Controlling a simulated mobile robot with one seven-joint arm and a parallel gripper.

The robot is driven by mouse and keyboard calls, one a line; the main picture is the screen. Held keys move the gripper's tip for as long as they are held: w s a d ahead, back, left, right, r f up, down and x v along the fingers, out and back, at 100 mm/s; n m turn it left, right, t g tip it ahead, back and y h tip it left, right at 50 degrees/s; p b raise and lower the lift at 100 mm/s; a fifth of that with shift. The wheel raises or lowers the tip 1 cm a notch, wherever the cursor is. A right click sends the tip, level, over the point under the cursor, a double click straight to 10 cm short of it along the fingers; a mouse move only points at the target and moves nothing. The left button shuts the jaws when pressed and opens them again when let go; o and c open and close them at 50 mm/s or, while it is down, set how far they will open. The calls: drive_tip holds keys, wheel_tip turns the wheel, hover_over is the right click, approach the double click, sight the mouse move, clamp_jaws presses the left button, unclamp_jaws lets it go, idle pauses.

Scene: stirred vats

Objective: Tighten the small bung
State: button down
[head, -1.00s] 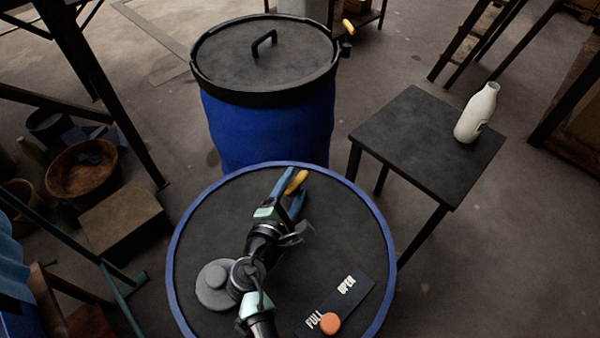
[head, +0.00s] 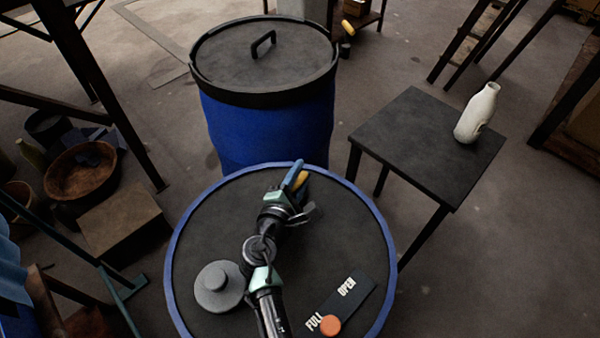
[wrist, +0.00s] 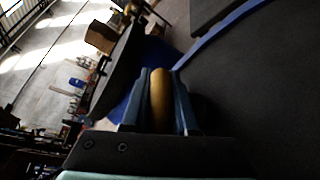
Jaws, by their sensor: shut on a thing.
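My gripper (head: 297,176) is over the far edge of the near blue drum's dark lid (head: 215,225). Its blue fingers are shut on a yellow rounded piece (head: 301,179). In the wrist view the yellow piece (wrist: 160,100) sits upright between the two fingers (wrist: 160,74). Whether it is the small bung or a handle on it, I cannot tell; its lower end is hidden. A large grey round bung (head: 218,288) with a raised knob sits on the lid, left of my arm.
A dark plate (head: 354,300) marked FULL and OPEN, with an orange knob (head: 330,325), lies on the lid at right. A second blue drum (head: 262,130) with a handled lid stands behind. A dark table (head: 420,140) bears a white bottle (head: 477,112). A wooden bowl (head: 80,170) is at left.

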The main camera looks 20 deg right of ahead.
drive_tip(key=shift+f+b, duration=0.15)
drive_tip(key=shift+b, duration=0.25)
drive_tip(key=shift+m+g+h+b, duration=0.3)
drive_tip(key=shift+m+g+h, duration=0.1)
drive_tip(key=shift+m, duration=0.1)
drive_tip(key=shift+s+d+m+g+h+b, duration=0.15)
drive_tip(key=shift+m+g+h+b, duration=0.25)
drive_tip(key=shift+g, duration=0.1)
drive_tip(key=c, duration=0.7)
unclamp_jaws()
wheel_tip(320, 180, up, 10)
drive_tip(key=p, duration=0.2)
drive_tip(key=shift+r+p, duration=0.2)
drive_tip(key=shift+p, duration=0.2)
